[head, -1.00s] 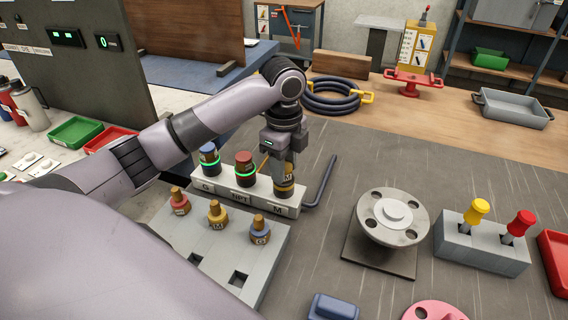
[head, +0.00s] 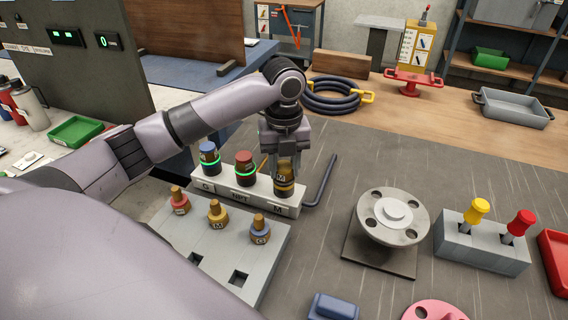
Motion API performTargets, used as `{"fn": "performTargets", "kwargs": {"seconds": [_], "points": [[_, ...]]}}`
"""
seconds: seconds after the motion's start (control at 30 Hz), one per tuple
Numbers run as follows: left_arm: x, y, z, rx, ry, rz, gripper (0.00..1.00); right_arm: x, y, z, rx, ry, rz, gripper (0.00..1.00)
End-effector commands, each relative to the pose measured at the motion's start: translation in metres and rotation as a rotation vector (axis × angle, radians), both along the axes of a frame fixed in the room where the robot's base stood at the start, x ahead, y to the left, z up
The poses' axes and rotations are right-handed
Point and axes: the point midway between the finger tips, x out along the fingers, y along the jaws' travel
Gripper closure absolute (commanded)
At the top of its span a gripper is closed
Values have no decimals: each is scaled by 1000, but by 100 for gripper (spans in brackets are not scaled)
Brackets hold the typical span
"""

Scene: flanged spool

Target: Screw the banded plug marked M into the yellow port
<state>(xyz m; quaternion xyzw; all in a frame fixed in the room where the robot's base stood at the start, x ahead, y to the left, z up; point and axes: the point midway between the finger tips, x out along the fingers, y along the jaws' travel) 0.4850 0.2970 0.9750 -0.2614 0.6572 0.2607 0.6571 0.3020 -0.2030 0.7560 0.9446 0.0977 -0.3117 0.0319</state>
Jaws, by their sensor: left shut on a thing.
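My left gripper (head: 285,168) points down at the right end of the white block (head: 232,196) and is shut on a plug marked M (head: 282,179). The plug stands upright over the yellow port (head: 284,190), at the block's M label. The fingers partly hide its top, and how deep it sits cannot be told. A blue piece with a glowing green ring (head: 209,158) stands at G, and a red-brown one with a green ring (head: 245,167) stands at NPT. My right gripper is not in view.
A grey rack (head: 190,238) in front holds red, yellow and blue-collared brass plugs, with empty square holes. A dark bent bar (head: 327,182) lies just right of the block. A flanged disc (head: 393,215) and screwdriver stand (head: 480,248) are farther right.

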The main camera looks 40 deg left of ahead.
Motion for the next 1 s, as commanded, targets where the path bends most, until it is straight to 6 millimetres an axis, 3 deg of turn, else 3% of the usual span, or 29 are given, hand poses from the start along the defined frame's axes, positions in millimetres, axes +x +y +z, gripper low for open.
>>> {"fn": "performTargets", "kwargs": {"seconds": [0.17, 1.0], "points": [[0, 0, 0, 1, -1, -36, 100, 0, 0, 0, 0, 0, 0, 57], [0, 1, -1, 1, 0, -970, 100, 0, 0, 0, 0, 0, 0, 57]]}}
